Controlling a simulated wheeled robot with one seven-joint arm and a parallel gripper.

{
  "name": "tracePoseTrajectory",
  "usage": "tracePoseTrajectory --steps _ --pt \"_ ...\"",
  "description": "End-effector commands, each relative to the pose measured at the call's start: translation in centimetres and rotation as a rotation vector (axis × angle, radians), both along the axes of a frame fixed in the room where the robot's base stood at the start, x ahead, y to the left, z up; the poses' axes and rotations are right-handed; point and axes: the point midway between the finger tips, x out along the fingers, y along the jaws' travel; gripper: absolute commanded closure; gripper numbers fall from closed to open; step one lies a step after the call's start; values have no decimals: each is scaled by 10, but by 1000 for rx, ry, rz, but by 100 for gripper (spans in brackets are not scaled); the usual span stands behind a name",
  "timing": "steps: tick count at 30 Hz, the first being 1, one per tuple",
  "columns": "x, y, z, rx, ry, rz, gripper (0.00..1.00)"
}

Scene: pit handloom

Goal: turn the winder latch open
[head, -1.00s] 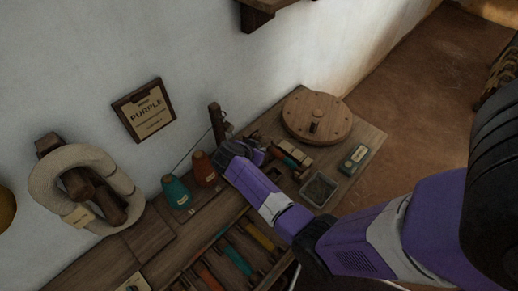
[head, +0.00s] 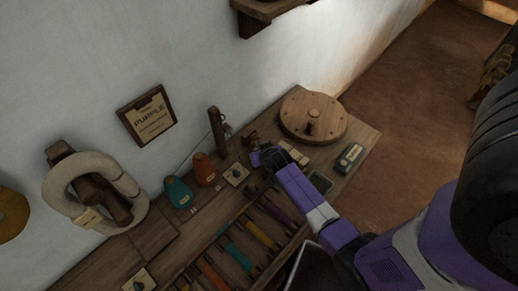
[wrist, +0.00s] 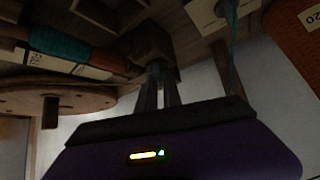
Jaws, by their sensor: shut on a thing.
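My gripper (head: 262,159) is at the back of the wooden bench, left of the round wooden disc. In the wrist view its two dark fingers (wrist: 158,80) point at a dark wooden block (wrist: 150,45) and are close together on a small part at the block's near face. I take this part to be the winder latch; the fingers cover most of it, so its turn angle cannot be read. In the head view my gripper and forearm hide it.
The round wooden disc (head: 313,115) with a peg stands to the right. A teal cone (head: 178,192) and an orange cone (head: 204,170) stand to the left, with a pale card (head: 236,174) beside them. Several coloured spools lie in front. A wall sign (head: 148,115) hangs behind.

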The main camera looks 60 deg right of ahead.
Motion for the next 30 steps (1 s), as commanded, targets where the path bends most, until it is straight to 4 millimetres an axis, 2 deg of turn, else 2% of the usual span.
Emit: tracePoseTrajectory --steps 18,30 --pt "-2 -5 -4 -2 -1 380 100" --pt "-3 -5 -2 -2 3 496 100"
